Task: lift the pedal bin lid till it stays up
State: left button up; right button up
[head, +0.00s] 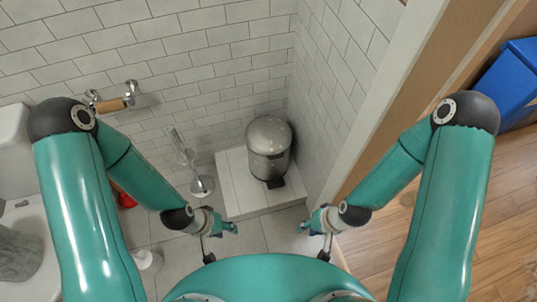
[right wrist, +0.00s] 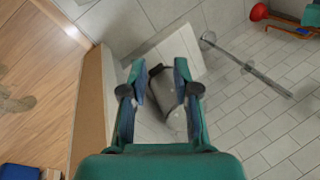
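The pedal bin (head: 268,160) is a grey metal cylinder with a rounded lid (head: 267,132), which looks closed. It stands upright on a white tiled step in the corner, and its dark pedal (head: 275,184) faces me. The bin (right wrist: 174,118) also shows in the right wrist view, beyond and between the fingers and partly hidden by them. My left gripper (head: 221,243) is open and empty, in front of the bin and to its left. My right gripper (head: 313,241) is open and empty, in front of the bin and to its right. Neither touches the bin.
A toilet brush (head: 202,186) on a stand is left of the white step (head: 232,184). A toilet roll holder (head: 112,104) is on the back wall. A tiled wall stands close on the bin's right. The floor before the step is clear.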

jog(key=w+d+f+m+t+h+b, duration=0.1)
jog(key=w+d+m+t+h+b, duration=0.3)
jog(key=w+m, duration=0.4)
jog(key=w+d+m+t+h+b, duration=0.2)
jog(key=w+d+m+t, duration=0.3)
jog(key=w, duration=0.5)
jog(key=w+a+f+m+t+h+b, duration=0.2)
jog(key=w+f+m+t+h+b, duration=0.25)
jog(key=b, duration=0.65)
jog(key=s+a+f+t+y+b, duration=0.3)
jog(key=a+f+t+y+b, duration=0.1)
jog(key=a+f+b, duration=1.55)
jog(key=w+d+b, duration=0.2)
jog(key=w+b, duration=0.2)
jog(key=w, duration=0.4)
jog(key=w+d+b, duration=0.2)
jog(key=w+b, duration=0.2)
jog(key=w, duration=0.5)
jog(key=shift+d+f, duration=0.15)
jog(key=shift+d, duration=0.25)
jog(key=shift+n, duration=0.25)
grip_shut()
